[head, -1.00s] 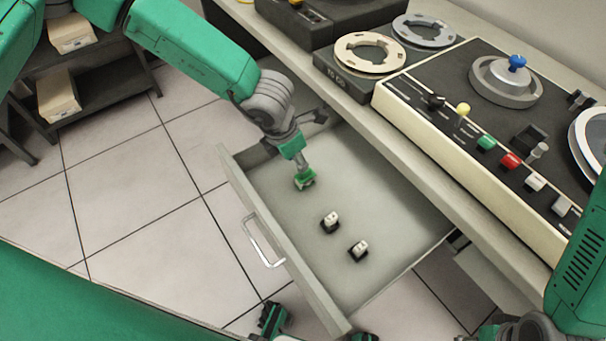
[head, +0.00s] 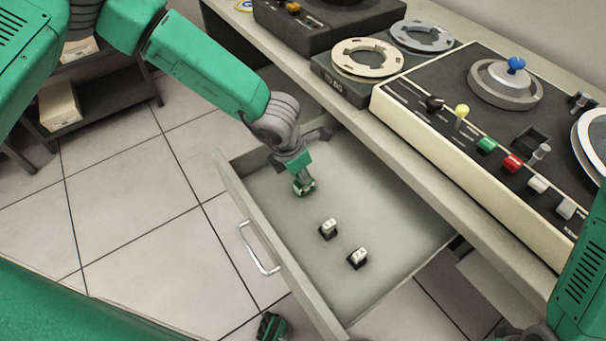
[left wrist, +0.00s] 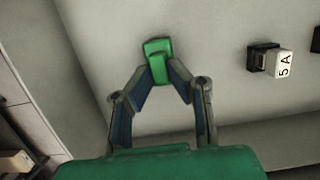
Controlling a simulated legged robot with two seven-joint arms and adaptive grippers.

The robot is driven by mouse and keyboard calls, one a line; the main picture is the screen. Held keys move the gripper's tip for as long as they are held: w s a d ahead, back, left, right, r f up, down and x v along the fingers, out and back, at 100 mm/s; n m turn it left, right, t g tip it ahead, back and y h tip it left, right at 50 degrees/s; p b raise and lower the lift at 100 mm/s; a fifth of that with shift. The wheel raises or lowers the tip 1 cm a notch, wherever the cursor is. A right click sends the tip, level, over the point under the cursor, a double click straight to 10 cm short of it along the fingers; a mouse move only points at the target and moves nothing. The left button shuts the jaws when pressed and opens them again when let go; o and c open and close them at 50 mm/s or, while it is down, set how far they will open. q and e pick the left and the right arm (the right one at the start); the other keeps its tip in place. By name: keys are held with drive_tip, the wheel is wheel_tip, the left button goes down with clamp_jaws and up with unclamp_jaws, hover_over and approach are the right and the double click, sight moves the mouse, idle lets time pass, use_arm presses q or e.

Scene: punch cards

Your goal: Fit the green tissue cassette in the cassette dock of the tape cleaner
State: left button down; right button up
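The green tissue cassette (head: 304,187) is at the inner left part of the open drawer. In the left wrist view the cassette (left wrist: 157,47) sits between my left fingertips. My left gripper (head: 303,181) reaches down into the drawer, and its fingers (left wrist: 161,73) converge on the cassette's sides, with no clear gap. Whether the cassette touches the drawer floor is hidden. The tape cleaner (head: 440,130) stands on the counter, with a dark square recess (head: 531,139) in its top that looks like the cassette dock.
Reels and coloured buttons sit on the counter equipment.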

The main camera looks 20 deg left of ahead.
use_arm(q)
drive_tip(key=shift+d, duration=0.2)
drive_tip(key=shift+a+r+p, duration=0.2)
drive_tip(key=shift+r+p, duration=0.35)
drive_tip(key=shift+a+r+p, duration=0.2)
drive_tip(key=shift+r+p, duration=0.3)
drive_tip(key=shift+d+r+p, duration=0.25)
drive_tip(key=shift+r+p, duration=0.7)
drive_tip(key=shift+r, duration=0.1)
drive_tip(key=shift+p+v, duration=0.9)
drive_tip(key=shift+w+f, duration=0.1)
drive_tip(key=shift+w, duration=0.1)
wheel_tip(320, 180, down, 6)
drive_tip(key=b, duration=0.5)
drive_tip(key=shift+r, duration=0.25)
drive_tip(key=shift+r, duration=0.15)
